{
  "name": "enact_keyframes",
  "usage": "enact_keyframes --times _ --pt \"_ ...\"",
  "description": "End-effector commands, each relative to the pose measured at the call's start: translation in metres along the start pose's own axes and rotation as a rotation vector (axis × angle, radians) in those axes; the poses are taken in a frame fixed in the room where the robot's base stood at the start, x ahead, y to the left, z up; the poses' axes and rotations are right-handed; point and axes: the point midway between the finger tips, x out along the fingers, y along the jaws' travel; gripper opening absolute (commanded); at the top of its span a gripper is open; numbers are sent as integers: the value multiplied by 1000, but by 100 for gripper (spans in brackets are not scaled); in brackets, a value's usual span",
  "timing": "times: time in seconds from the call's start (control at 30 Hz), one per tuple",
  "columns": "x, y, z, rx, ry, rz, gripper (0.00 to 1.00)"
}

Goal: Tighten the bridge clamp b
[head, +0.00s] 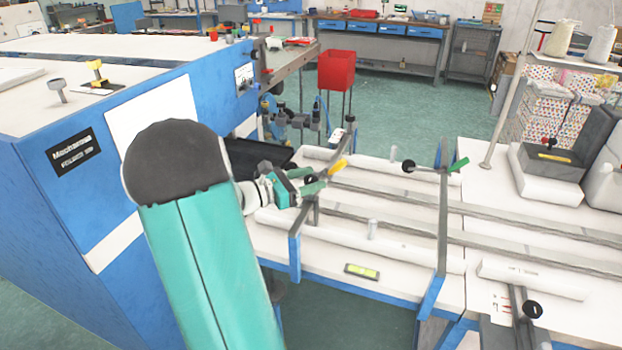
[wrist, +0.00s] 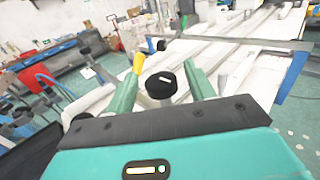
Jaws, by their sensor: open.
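My gripper (head: 313,180) is over the near left bridge bar (head: 295,245), at its clamp. In the wrist view my gripper (wrist: 163,76) is open, its green fingers either side of a round black knob (wrist: 161,86) with a white mark. A gap shows on each side of the knob; contact is not visible. The clamp's yellow handle (wrist: 139,63) points up beside the left finger and also shows in the head view (head: 338,167). A second bridge bar (head: 442,225) carries a clamp with a black knob (head: 408,166) and green handle (head: 460,163). No label marks clamp b.
The white table (head: 340,250) carries long metal rails (head: 400,215) and white rolls (head: 360,240). A small yellow-green level (head: 362,271) lies near the front edge. A large blue machine (head: 110,220) stands close on the left. A red bin (head: 336,70) stands behind.

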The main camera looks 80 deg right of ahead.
Motion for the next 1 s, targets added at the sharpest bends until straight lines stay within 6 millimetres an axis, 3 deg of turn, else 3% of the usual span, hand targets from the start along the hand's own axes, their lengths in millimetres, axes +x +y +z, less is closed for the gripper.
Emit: enact_keyframes --times 0.4,0.6,1.0 --pt "-86 1 0 0 0 5 54" --pt "-119 0 0 0 0 2 54" --pt "-130 0 0 0 0 0 54"
